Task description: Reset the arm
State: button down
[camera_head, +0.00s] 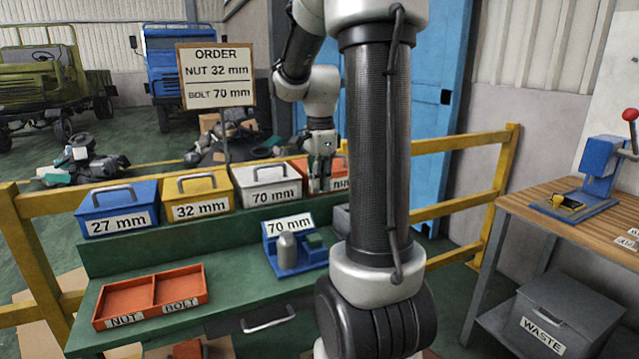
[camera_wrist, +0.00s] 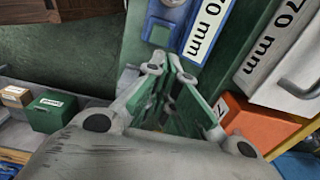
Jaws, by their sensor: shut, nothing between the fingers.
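My gripper (camera_head: 320,181) is in the head view, hanging fingers down in front of the orange-red bin, right of the white 70 mm bin. It is shut and empty. In the wrist view my gripper (camera_wrist: 170,68) has its fingertips together over the green bench, near the blue 70 mm holder (camera_wrist: 166,28). My arm's thick upright link hides the middle right of the head view.
Blue 27 mm (camera_head: 118,190), yellow 32 mm (camera_head: 202,206) and white 70 mm (camera_head: 265,175) bins line the shelf beside the orange-red bin (camera_head: 340,166). The empty nut-and-bolt tray (camera_head: 150,272) lies on the bench (camera_head: 230,290). A WASTE box (camera_head: 560,318) stands right, under a wooden table (camera_head: 560,215).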

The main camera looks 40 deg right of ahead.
dwell(0.3)
jog(key=s+a+r+n+t, duration=0.2)
jog(key=s+a+n, duration=0.5)
jog(key=n, duration=0.3)
jog(key=s+a+r+n+t, duration=0.2)
jog(key=s+a+n, duration=0.4)
jog(key=n, duration=0.5)
jog(key=shift+s+a+r, duration=0.35)
jog(key=shift+s+r, duration=0.1)
jog(key=shift+s, duration=0.3)
